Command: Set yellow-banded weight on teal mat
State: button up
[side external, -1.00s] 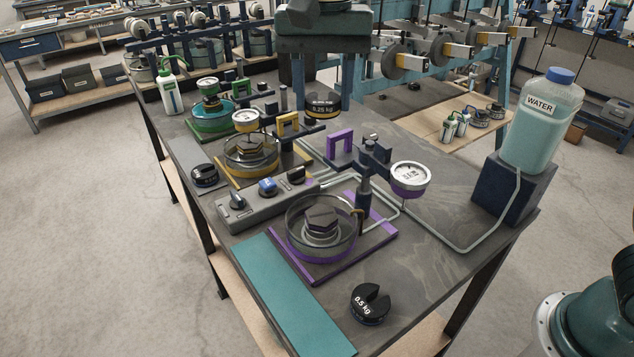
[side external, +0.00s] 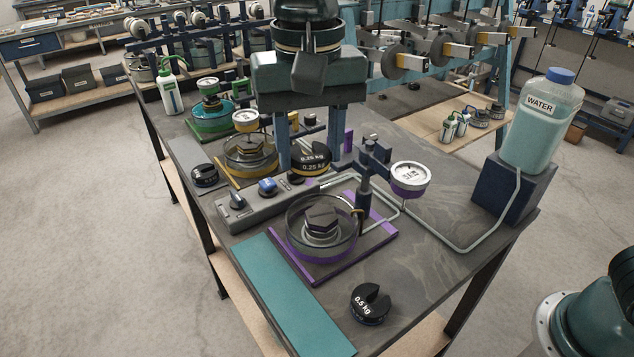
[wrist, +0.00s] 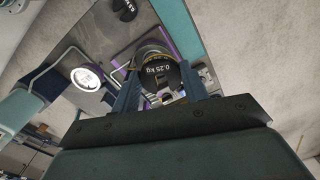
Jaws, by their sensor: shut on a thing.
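The yellow-banded weight (side external: 312,161) is a black slotted disc marked 0.25 kg. My gripper (side external: 318,158) is shut on it and holds it above the bench, in front of the yellow-framed station. In the wrist view the weight (wrist: 162,80) sits between the two blue fingers, its label facing the camera. The teal mat (side external: 296,295) is a bare strip along the front left edge of the bench. It also shows in the wrist view (wrist: 178,30) as a band beyond the weight. The gripper is apart from the mat.
A purple-framed station with a glass dish (side external: 321,228) and a gauge (side external: 410,177) stands between the gripper and the mat. A 0.5 kg weight (side external: 370,304) sits right of the mat. A grey switch box (side external: 265,197) lies at left. A water bottle (side external: 540,120) stands at right.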

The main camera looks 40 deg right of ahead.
jog(key=s+a+f+n, duration=0.3)
jog(key=s+a+n, duration=0.15)
jog(key=s, duration=0.45)
send_over(318, 338)
jog(key=shift+m, duration=0.25)
notch_tip(318, 338, down, 16)
jog(key=shift+f, duration=0.1)
jog(key=shift+f, duration=0.1)
jog(key=shift+f, duration=2.05)
jog(key=o, duration=1.2)
jog(key=shift+f, duration=0.15)
jog(key=shift+c, duration=0.2)
